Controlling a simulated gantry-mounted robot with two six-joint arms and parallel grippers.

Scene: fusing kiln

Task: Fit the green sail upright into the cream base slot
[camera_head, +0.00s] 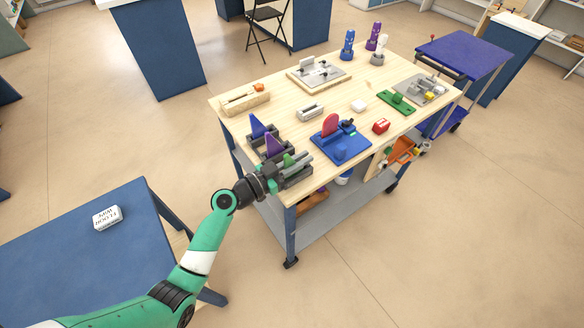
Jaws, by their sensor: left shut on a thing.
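My left gripper (290,172) is at the near left corner of the wooden cart top, its arm reaching up from the lower left. It is shut on the green sail (288,159), of which only a small part shows. The sail is beside or still within the dark rack; I cannot tell whether it is clear of it. A long cream base (243,99) lies at the far left edge of the top, with a small orange piece at its right end. Its slot is too small to make out. My right gripper is not in view.
A dark rack (258,143) holds a blue sail (257,127) and a purple sail (273,144) close to my gripper. A blue fixture (346,146) with a red disc stands to the right. A grey block (310,111) lies between the fixture and the cream base.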

